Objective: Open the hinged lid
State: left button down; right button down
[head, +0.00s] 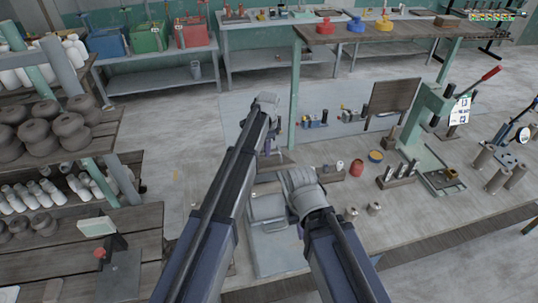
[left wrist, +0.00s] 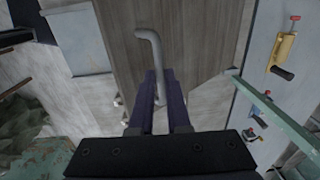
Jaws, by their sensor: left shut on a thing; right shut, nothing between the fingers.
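My left gripper (head: 271,145) is partly hidden by its arm in the head view. In the left wrist view, its dark fingers (left wrist: 160,88) are shut on a grey bent rod (left wrist: 152,45), whose top curves left over a brown wooden surface. I cannot tell what the rod belongs to. A grey box-like thing with a flat top (head: 267,207) stands at the near bench edge, left of my right wrist; it may be the lidded one, but its hinge is not clear. My right gripper (head: 304,190) is beside it, its fingers mostly hidden.
A green post (head: 294,95) rises close to my left gripper. Racks of pots (head: 40,130) stand at left. Open floor lies behind.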

pick_arm(q)
jog(key=shift+w+a+r, duration=0.2)
jog(key=shift+w+a, duration=0.05)
jog(key=shift+w, duration=0.25)
jog(key=shift+w+a+r, duration=0.15)
jog(key=shift+w+a, duration=0.05)
jog(key=shift+w, duration=0.3)
pick_arm(e)
jog(key=shift+r, duration=0.35)
pick_arm(q)
jog(key=c, duration=1.3)
grip_release()
jog(key=o, duration=0.4)
jog(key=shift+w+f, duration=0.2)
jog(key=shift+w, duration=0.05)
jog(key=shift+s, duration=0.2)
pick_arm(e)
jog(key=shift+w+a+f, duration=0.1)
jog(key=shift+w+a, duration=0.05)
jog(key=shift+w, duration=0.15)
pick_arm(q)
jog(key=shift+d, duration=0.1)
